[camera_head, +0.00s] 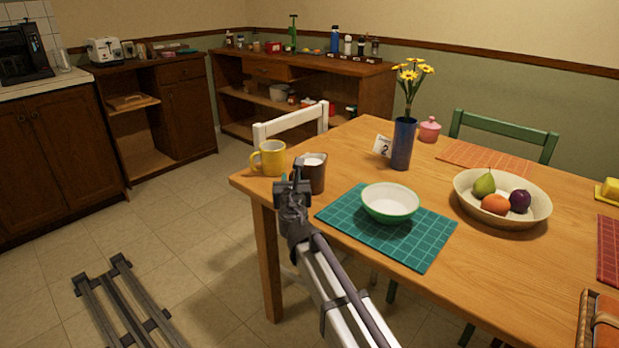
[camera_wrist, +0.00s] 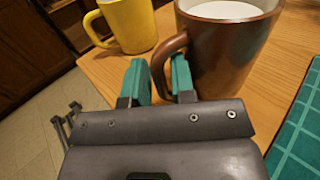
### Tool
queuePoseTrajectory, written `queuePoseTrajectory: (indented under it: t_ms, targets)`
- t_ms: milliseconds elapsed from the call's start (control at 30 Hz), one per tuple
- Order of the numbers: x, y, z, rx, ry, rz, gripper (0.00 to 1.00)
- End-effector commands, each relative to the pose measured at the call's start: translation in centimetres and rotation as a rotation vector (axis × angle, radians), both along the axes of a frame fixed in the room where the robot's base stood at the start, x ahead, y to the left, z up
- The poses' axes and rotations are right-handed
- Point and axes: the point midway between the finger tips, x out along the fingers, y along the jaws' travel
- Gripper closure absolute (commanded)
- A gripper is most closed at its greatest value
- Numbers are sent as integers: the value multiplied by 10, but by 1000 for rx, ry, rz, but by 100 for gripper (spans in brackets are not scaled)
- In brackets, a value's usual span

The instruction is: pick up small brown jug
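The small brown jug (camera_head: 316,180) stands upright near the left end of the wooden table, with white contents or lining at its top. In the wrist view the jug (camera_wrist: 226,50) fills the upper right, its handle (camera_wrist: 160,58) curving out to the left. My gripper (camera_head: 290,186) is at the table's edge, close in front of the jug, and hides part of it. In the wrist view my gripper (camera_wrist: 161,80) has its two teal fingers apart, with the handle at the gap between them. I cannot tell whether either finger touches it.
A yellow mug (camera_head: 270,159) stands close left of the jug. A green-rimmed white bowl (camera_head: 390,204) sits on a teal placemat (camera_head: 424,249) to the right. A blue vase (camera_head: 402,146) with yellow flowers and a number card (camera_head: 382,147) stand behind. A white chair (camera_head: 290,125) is beyond the table.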

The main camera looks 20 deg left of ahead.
Motion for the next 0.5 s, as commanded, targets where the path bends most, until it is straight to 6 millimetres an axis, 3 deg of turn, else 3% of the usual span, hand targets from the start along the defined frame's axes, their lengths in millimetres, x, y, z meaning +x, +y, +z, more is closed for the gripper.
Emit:
queuePoseTrajectory:
  t_ms: [67,300,500]
  targets:
    - [0,0,0,0,0,0,78]
    - [0,0,0,0,0,0,100]
    - [-1,0,0,0,0,0,100]
